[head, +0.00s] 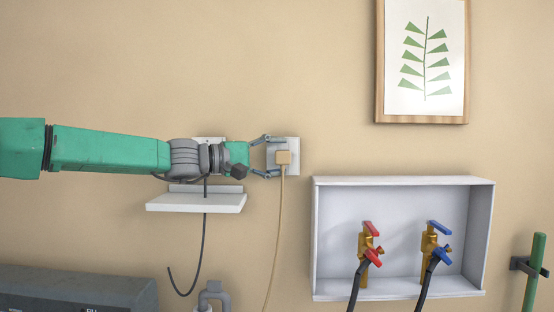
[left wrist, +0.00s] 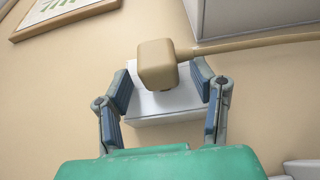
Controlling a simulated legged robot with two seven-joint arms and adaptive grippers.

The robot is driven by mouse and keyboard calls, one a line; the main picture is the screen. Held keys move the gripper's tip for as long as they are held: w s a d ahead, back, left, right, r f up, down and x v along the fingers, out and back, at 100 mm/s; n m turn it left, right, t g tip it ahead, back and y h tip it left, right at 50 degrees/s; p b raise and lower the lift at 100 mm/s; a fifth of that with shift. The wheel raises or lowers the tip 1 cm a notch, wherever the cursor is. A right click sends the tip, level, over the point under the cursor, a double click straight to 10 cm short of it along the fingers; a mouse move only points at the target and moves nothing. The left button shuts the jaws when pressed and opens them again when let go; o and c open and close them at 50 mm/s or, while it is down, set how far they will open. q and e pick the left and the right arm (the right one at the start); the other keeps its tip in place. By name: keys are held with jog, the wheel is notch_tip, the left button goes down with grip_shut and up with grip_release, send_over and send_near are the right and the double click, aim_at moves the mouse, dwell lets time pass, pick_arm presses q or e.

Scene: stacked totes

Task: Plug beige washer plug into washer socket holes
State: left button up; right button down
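The beige washer plug (head: 283,157) is a small block with a beige cord (head: 276,235) hanging down from it. It is in front of the white socket plate (head: 290,143), in the plate's lower middle. The plug hides the holes behind it, and I cannot tell how deep it sits. My left gripper (head: 268,156) reaches in from the left with its fingers spread. In the left wrist view the plug (left wrist: 157,66) lies just beyond and between the fingertips (left wrist: 162,82), with a gap on each side. The plate (left wrist: 160,105) shows behind it. My right gripper is out of view.
A small white shelf (head: 196,201) is below my left arm, with a dark cord (head: 203,245) hanging past it. A white recessed box (head: 403,182) with red and blue valves stands to the right. A framed leaf picture (head: 379,62) hangs above. Wall around the plate's right is clear.

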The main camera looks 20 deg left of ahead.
pick_arm(q)
jog(key=shift+f, duration=0.1)
jog(key=shift+s+f+b, duration=0.15)
jog(key=shift+s+b, duration=0.15)
jog(key=shift+b, duration=0.1)
jog(key=shift+s+d+b, duration=0.2)
jog(key=shift+s+b, duration=0.2)
jog(key=shift+s, duration=0.1)
jog(key=shift+a+r+p, duration=0.2)
jog(key=shift+r+p, duration=0.05)
jog(key=shift+p, duration=0.7)
jog(key=s+d+b, duration=0.2)
jog(key=s+b, duration=0.2)
jog(key=s, duration=0.2)
jog(key=s+d+f+m+g+b, duration=0.1)
jog(key=s+d+f, duration=0.1)
jog(key=f, duration=0.7)
jog(key=s+d+f+m+g+y, duration=0.1)
jog(key=s+d+f, duration=0.1)
jog(key=f, duration=0.7)
jog(key=s+d+f+m+g+y+b, duration=0.1)
jog(key=s+d+f, duration=0.2)
jog(key=f, duration=0.7)
jog(key=shift+d+g+b, duration=0.3)
jog(key=shift+d+g, duration=0.1)
jog(key=shift+d, duration=0.35)
jog(key=shift+s+f, duration=0.1)
